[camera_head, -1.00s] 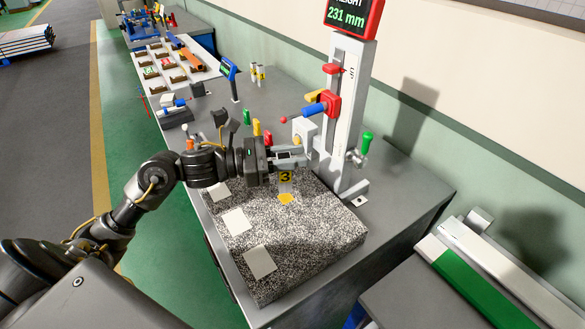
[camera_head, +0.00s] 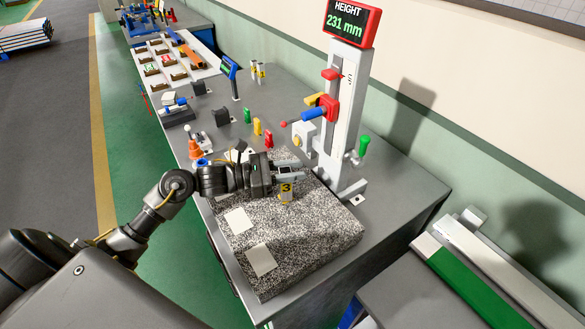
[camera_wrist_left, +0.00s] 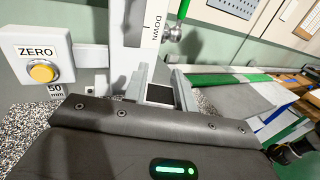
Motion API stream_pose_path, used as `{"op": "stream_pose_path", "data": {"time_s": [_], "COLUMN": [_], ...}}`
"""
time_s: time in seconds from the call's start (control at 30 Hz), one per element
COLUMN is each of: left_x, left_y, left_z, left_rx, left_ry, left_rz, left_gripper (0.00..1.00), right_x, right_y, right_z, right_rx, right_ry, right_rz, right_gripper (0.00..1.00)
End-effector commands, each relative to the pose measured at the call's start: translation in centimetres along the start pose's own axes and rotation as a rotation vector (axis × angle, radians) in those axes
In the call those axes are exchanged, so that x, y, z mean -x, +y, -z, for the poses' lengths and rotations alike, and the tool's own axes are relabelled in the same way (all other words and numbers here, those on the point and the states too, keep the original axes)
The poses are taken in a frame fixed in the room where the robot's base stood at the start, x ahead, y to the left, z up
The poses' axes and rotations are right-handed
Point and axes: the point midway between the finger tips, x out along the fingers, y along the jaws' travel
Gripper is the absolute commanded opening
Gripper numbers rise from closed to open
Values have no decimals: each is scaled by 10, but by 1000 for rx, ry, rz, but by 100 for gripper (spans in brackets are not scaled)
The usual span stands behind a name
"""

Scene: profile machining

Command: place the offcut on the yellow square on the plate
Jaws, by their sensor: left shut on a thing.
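The offcut (camera_head: 286,191) is a short silvery piece with a yellow label reading 3. My left gripper (camera_head: 292,172) is shut on it and holds it upright over the speckled plate (camera_head: 310,235). The offcut stands at the yellow square, which is almost fully hidden behind it. I cannot tell whether its lower end touches the plate. In the left wrist view the top of the offcut (camera_wrist_left: 160,95) shows between the two fingers.
The height gauge (camera_head: 342,120) with a red-framed display stands right behind the plate, close to my left gripper. White cards (camera_head: 239,221) lie on the plate's left part. Small green, yellow and red pieces (camera_head: 257,126) stand behind. The plate's front right is clear.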

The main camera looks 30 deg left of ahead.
Motion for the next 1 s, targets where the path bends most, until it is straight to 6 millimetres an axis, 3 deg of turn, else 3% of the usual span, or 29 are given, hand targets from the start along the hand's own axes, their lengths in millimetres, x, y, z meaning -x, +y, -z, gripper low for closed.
{"op": "stream_pose_path", "data": {"time_s": [0.1, 0.13, 0.3, 0.67, 1.0], "left_x": [0, 0, 0, 0, 67], "left_y": [0, 0, 0, 0, 0], "left_z": [3, 3, 2, -4, 7], "left_rx": [-1, -1, 0, 1, -2], "left_ry": [-1, 0, 0, 0, 7], "left_rz": [0, 0, 0, -1, -1], "left_gripper": [3, 28, 49, 49, 49], "right_x": [-5, -5, -3, 4, -35], "right_y": [0, 0, 0, -1, -3], "right_z": [0, 0, 0, 1, -2], "right_rx": [0, 0, 0, -1, -1], "right_ry": [0, 0, 1, 1, 2], "right_rz": [0, 0, 0, 1, 3], "right_gripper": [36, 36, 36, 36, 36]}}
